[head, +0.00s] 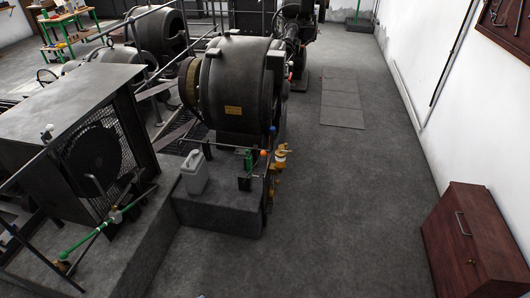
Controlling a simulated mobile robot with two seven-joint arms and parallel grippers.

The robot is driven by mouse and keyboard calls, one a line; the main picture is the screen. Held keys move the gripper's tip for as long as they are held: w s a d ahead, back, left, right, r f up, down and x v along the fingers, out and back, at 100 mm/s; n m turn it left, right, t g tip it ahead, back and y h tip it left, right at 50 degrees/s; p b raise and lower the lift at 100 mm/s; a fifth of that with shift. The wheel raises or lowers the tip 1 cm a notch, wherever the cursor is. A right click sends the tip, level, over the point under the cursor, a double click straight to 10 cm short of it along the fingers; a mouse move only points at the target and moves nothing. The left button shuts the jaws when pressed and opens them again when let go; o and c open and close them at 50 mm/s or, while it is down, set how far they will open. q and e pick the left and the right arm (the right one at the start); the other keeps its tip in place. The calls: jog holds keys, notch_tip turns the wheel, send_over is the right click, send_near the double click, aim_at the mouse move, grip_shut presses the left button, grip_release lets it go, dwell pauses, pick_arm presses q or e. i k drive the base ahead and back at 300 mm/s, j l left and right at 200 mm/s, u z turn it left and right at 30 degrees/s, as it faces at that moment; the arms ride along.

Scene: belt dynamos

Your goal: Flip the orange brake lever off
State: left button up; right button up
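A small orange knob (264,153) shows near the front right of the big dark dynamo (236,85), above a dark plinth (215,210). It looks like the top of the orange brake lever. The rod below it is small and dark, so I cannot tell its exact tilt. A blue knob (272,129) is just above it, and yellow-brass fittings (280,156) are just to its right. Neither of my grippers is in view.
A grey jug (194,173) and a green bottle (248,160) stand on the plinth. Green piping (100,228) runs at the lower left by a mesh-guarded machine (95,150). A dark red cabinet (480,240) stands by the right wall. The grey floor (340,200) between is clear.

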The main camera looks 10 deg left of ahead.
aim_at(263, 153)
jog(key=i+j+u, duration=0.35)
jog(key=i+u, duration=0.35)
jog(key=i, duration=0.15)
jog(key=i+j+u, duration=0.1)
jog(key=i+u, duration=0.25)
jog(key=i, duration=0.1)
